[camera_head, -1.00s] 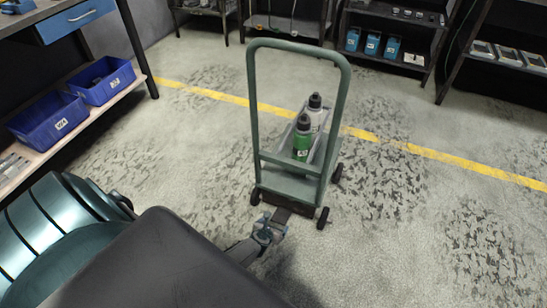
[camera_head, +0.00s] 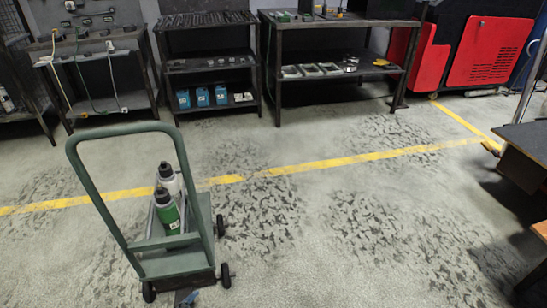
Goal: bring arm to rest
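A green push cart (camera_head: 174,262) with a tall looped handle stands on the floor at the lower left. Its deck carries a grey tray (camera_head: 190,212) with a green bottle (camera_head: 168,215) and a white bottle (camera_head: 169,180), both with black caps and upright. At the bottom edge, below the cart's near end, a small bluish piece (camera_head: 191,297) shows beside a dark bar; it looks like the tip of my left gripper, mostly cut off. Whether it grips the bar cannot be seen. My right gripper is out of view.
Dark shelves (camera_head: 210,65) with blue boxes (camera_head: 202,97) and a workbench (camera_head: 340,75) line the back. A red cabinet (camera_head: 490,50) stands at the back right, a table (camera_head: 525,150) at the right edge. A yellow line (camera_head: 340,162) crosses the floor; the middle floor is clear.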

